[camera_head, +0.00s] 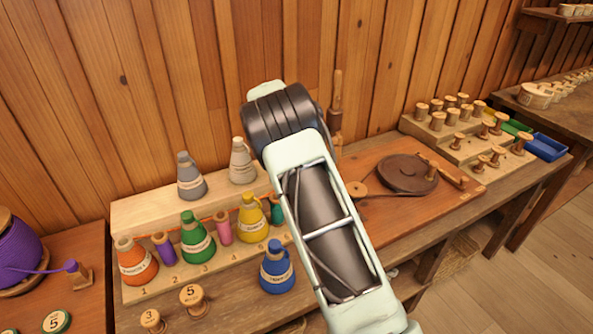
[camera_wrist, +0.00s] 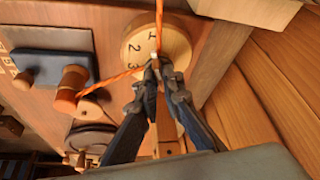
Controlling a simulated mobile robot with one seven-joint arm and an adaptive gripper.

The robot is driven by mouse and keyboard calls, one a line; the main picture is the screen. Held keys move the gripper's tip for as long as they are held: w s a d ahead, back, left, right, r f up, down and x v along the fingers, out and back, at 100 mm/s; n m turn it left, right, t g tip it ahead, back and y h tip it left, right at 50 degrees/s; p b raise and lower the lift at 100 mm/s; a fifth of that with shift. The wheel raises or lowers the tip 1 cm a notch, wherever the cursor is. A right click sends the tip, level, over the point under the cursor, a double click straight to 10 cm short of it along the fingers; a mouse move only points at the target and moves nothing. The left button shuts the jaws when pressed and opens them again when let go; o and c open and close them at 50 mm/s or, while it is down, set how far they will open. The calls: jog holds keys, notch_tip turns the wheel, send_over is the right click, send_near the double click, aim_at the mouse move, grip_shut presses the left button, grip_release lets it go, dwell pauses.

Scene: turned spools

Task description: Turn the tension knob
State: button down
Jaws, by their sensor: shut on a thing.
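The tension knob (camera_wrist: 164,105) shows in the wrist view as a narrow wooden piece between my fingers, in front of a round pale wooden dial (camera_wrist: 139,42) marked with numbers, 2 and 3 among them. My gripper (camera_wrist: 159,68) is shut on it, with the fingertips over the dial. The fingers cover much of the knob and the lower dial. An orange thread (camera_wrist: 118,75) runs from the top edge to a small pale piece by the fingertips, then left to an orange-wound spool (camera_wrist: 72,84). In the head view my arm hides the gripper and the knob.
In the head view, colored bottles, such as a green one (camera_head: 196,238) and a blue one (camera_head: 277,268), stand left of my arm. A dark round turntable (camera_head: 407,173) and stepped racks of spools (camera_head: 452,128) are at right. A plank wall (camera_head: 380,60) stands close behind.

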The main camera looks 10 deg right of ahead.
jog(key=shift+a+m+g, duration=0.15)
jog(key=shift+m+g, duration=0.25)
jog(key=shift+m, duration=0.6)
jog(key=c, duration=2.1)
grip_release()
jog(key=shift+h, duration=0.3)
jog(key=v, duration=1.2)
jog(key=shift+r, duration=0.1)
